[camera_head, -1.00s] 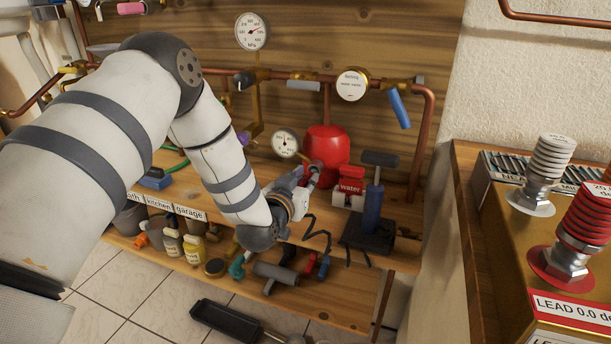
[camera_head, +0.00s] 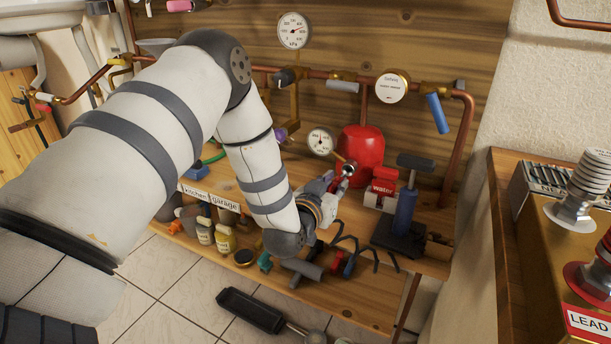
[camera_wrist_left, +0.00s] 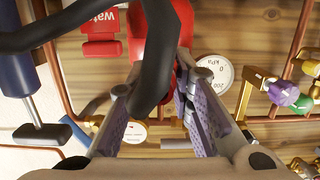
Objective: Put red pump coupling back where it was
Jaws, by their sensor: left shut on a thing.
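My left gripper (camera_head: 343,174) is in front of the red tank, low over the wooden bench. It is shut on a small red and metal piece at its fingertips, which looks like the red pump coupling (camera_head: 348,168). The fingers and arm hide much of it. In the left wrist view, the fingers stand on both sides of a thick black hose (camera_wrist_left: 152,75) that covers the gripped part. The blue hand pump (camera_head: 404,212) stands on a black base to the right of the gripper; it also shows in the wrist view (camera_wrist_left: 22,90). My right gripper is out of view.
The red tank (camera_head: 362,147) and a red water box (camera_head: 383,186) stand close behind and beside the gripper. Pressure gauges (camera_head: 320,141) and copper pipes (camera_head: 465,145) are behind. Bottles (camera_head: 224,238) and fittings crowd the lower shelf (camera_head: 340,302). A black tray (camera_head: 250,309) is on the floor.

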